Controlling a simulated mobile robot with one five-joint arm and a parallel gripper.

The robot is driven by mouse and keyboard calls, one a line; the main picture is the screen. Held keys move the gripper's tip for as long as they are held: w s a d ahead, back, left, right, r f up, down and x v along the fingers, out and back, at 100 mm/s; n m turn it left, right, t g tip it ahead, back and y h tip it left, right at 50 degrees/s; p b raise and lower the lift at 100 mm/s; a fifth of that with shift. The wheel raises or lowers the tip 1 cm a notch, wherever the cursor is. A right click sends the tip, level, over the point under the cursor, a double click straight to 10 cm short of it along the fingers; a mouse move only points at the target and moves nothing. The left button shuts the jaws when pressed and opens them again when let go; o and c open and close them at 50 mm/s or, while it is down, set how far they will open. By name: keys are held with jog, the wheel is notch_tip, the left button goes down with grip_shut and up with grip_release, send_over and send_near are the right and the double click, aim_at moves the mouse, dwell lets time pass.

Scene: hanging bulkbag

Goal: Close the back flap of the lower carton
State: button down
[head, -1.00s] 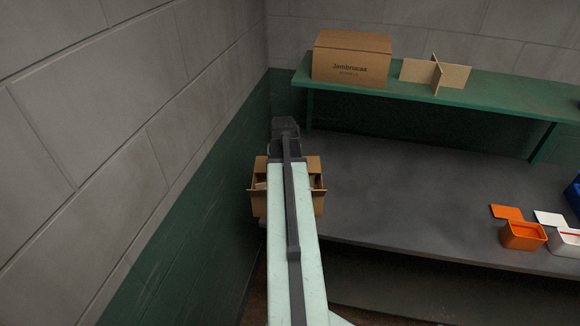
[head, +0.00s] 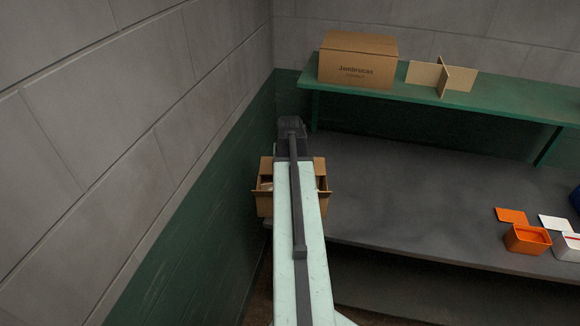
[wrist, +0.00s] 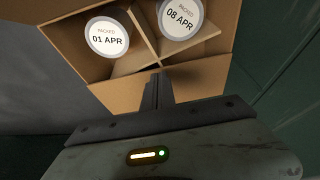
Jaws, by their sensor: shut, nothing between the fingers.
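The lower carton (head: 265,203) is a small brown open box on the grey worktop by the left wall, partly hidden behind my arm in the head view. Its side flaps stick out left and right. In the wrist view the carton (wrist: 72,62) shows from above, with a divider and round-labelled items inside. The back flap (wrist: 198,80) stands open along the edge nearest my gripper. My gripper (wrist: 157,88) is shut and empty, its fingertips overlapping this flap in the picture; I cannot tell if they touch. In the head view my gripper (head: 291,124) is beyond the carton.
A closed carton (head: 357,61) and a cardboard divider (head: 441,77) stand on the green shelf (head: 500,103) above. The wall (head: 190,240) is close on the left. Orange (head: 527,240) and white (head: 570,247) tubs stand at right. The mid worktop (head: 410,190) is clear.

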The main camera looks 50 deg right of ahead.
jog(key=p+v, duration=1.3)
jog(key=shift+r, duration=0.4)
